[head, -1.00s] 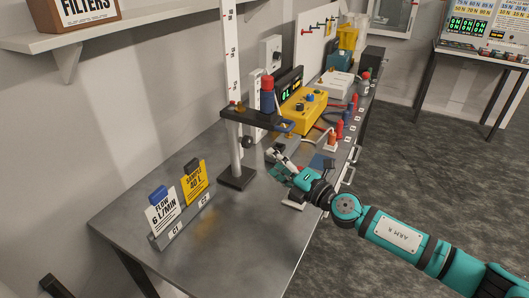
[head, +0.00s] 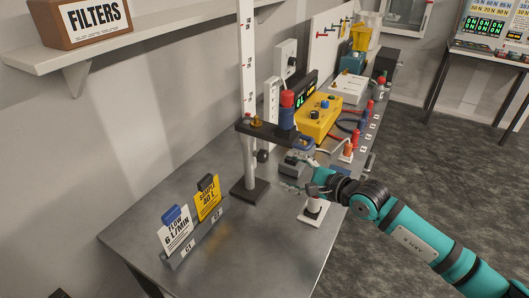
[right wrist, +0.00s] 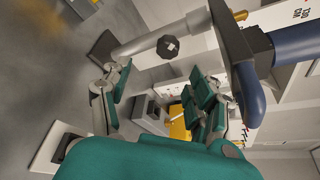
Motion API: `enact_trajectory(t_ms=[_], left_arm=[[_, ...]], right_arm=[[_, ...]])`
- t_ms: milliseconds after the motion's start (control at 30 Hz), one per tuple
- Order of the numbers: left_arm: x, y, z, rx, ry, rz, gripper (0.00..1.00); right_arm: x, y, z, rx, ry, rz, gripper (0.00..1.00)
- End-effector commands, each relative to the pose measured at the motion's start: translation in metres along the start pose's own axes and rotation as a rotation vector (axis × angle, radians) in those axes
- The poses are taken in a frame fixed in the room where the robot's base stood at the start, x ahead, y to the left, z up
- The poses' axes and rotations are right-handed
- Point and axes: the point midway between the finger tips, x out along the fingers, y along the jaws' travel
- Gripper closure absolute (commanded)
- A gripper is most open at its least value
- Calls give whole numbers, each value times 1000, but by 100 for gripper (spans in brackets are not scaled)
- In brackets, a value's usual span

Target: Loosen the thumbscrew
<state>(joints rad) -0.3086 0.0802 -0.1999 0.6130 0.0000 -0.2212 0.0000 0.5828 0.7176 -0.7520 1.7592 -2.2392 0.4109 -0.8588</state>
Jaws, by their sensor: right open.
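The thumbscrew (head: 262,156) is a small dark knob on the side of the upright post (head: 248,165), below the black clamp arm (head: 262,133). In the right wrist view the dark, faceted knob (right wrist: 168,46) sticks out from the pale post, ahead of the fingers and apart from them. My right gripper (head: 299,175) is open and empty, to the right of the knob. In the right wrist view my right gripper (right wrist: 162,78) has its two teal-padded fingers spread, with the knob beyond the gap between them. My left gripper is not in view.
A red-and-blue cylinder (head: 287,110) stands on the clamp arm above. A yellow box (head: 318,117) with cables is behind. A small white stand (head: 312,212) is below my right gripper. Sign cards (head: 207,198) stand at the left front. The bench front (head: 255,250) is clear.

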Motion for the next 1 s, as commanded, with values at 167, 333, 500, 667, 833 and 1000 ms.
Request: enact_trajectory(t_ms=[167,333,500,667,833,1000], left_arm=[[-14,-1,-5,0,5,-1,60],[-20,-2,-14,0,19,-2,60],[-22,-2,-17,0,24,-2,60],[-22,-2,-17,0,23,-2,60],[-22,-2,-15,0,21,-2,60],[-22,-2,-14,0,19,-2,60]], right_arm=[[39,-11,10,3,-1,-1,39],[73,-14,12,4,-2,0,39],[96,-12,11,2,-1,0,39],[105,-12,10,3,-1,-1,39],[106,-12,10,3,-1,0,39],[106,-12,10,3,-1,0,46]])
